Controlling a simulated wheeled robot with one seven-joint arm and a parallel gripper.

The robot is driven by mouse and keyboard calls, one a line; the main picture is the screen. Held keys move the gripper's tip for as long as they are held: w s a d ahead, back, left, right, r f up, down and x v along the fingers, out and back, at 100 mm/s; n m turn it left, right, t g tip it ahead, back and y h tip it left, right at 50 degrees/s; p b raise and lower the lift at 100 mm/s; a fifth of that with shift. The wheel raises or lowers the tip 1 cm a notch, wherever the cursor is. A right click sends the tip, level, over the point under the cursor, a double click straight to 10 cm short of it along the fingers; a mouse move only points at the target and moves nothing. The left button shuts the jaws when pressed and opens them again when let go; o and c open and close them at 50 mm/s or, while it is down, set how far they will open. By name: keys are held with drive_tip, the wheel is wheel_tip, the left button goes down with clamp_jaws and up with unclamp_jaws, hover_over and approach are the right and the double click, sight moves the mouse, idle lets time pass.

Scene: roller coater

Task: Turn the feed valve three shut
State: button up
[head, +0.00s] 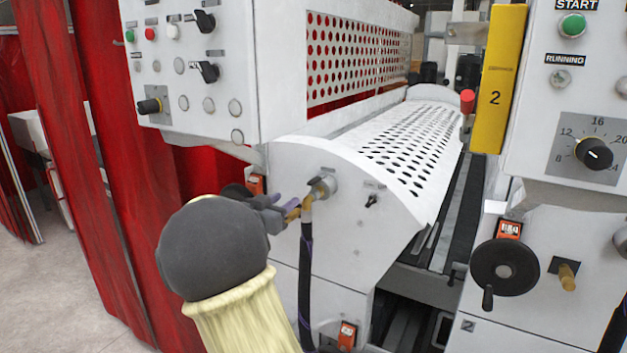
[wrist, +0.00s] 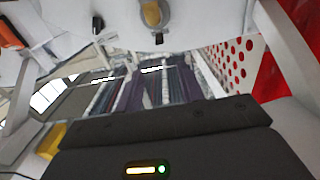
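A brass feed valve (head: 306,203) with a dark lever (head: 322,183) is on the white end panel in the head view. A black hose (head: 306,270) hangs from it. My gripper (head: 288,207) is just left of the valve, its fingers pointing at it. The fingertips overlap the brass part in the picture, so I cannot tell contact from a small gap, nor whether the fingers are open or shut. I cannot read a number three on the valve.
A control box (head: 190,75) with knobs overhangs the valve. A perforated white guard (head: 400,145) lies behind. At right are a yellow panel marked 2 (head: 497,85), a black handwheel (head: 504,272) and another brass fitting (head: 567,275). Red curtains (head: 105,130) hang at left.

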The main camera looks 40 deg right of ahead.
sight(309, 183)
drive_tip(key=p+x, duration=0.4)
drive_tip(key=x, duration=1.1)
drive_tip(key=shift+w+d+p, duration=0.15)
drive_tip(key=shift+d+p, duration=0.1)
drive_tip(key=shift+p, duration=0.1)
clamp_jaws()
